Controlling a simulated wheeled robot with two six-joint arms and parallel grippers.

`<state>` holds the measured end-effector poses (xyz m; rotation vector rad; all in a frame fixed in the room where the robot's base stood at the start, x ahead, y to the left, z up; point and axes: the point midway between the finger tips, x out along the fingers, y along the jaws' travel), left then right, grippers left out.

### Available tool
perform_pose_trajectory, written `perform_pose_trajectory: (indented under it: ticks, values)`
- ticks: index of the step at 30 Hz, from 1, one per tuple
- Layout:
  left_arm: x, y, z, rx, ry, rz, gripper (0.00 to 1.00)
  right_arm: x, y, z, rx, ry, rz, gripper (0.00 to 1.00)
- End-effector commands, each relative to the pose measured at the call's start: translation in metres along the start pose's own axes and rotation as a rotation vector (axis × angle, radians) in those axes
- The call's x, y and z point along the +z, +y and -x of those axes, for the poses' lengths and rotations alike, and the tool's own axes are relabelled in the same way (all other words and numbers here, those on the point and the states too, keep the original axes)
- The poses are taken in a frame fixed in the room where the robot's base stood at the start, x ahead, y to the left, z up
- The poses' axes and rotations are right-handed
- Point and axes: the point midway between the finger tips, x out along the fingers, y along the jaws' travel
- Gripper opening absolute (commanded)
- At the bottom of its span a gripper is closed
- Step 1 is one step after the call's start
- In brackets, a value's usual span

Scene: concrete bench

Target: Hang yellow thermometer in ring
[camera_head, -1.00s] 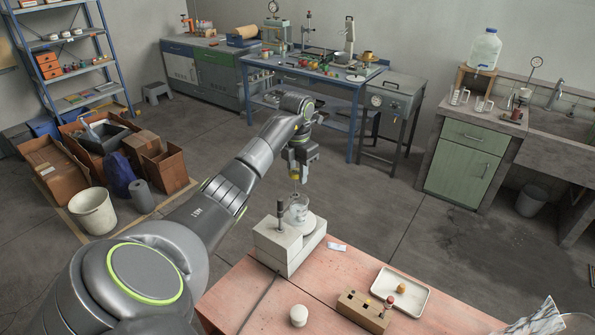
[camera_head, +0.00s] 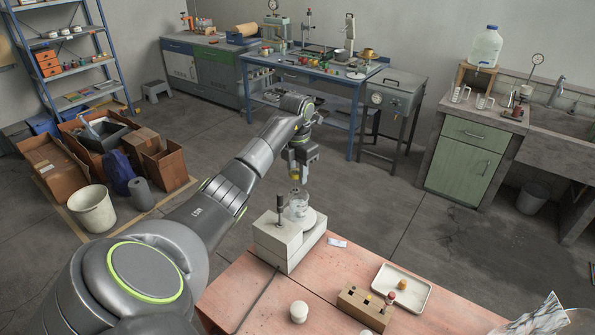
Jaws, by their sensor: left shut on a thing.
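My left gripper (camera_head: 295,181) is shut on the yellow thermometer (camera_head: 294,190), of which only a small yellowish part shows below the fingers. The gripper points down just above a clear glass beaker (camera_head: 299,211). The beaker stands on the round pale plate of a grey stirrer block (camera_head: 287,248) with a dark upright knob or post. The ring is too small to make out near the beaker mouth. I cannot tell whether the thermometer touches anything below. My right gripper is not in view.
On the reddish bench (camera_head: 260,297) are a white round jar (camera_head: 299,312), a wooden block (camera_head: 364,309) with several small holes or plugs, a white tray (camera_head: 420,296) with an orange-brown item, and a small white card (camera_head: 337,242). Crumpled foil lies at the lower right.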

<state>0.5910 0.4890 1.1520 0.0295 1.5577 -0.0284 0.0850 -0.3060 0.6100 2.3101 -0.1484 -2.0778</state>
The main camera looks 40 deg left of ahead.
Motion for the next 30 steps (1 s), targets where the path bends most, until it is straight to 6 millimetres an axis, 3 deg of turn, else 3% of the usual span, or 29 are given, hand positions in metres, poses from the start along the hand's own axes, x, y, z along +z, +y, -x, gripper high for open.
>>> perform_pose_trajectory:
  ticks: [30]
  values:
    - [-0.001,0.0,-0.038,0.0,0.0,0.0,0.08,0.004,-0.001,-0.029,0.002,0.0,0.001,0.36]
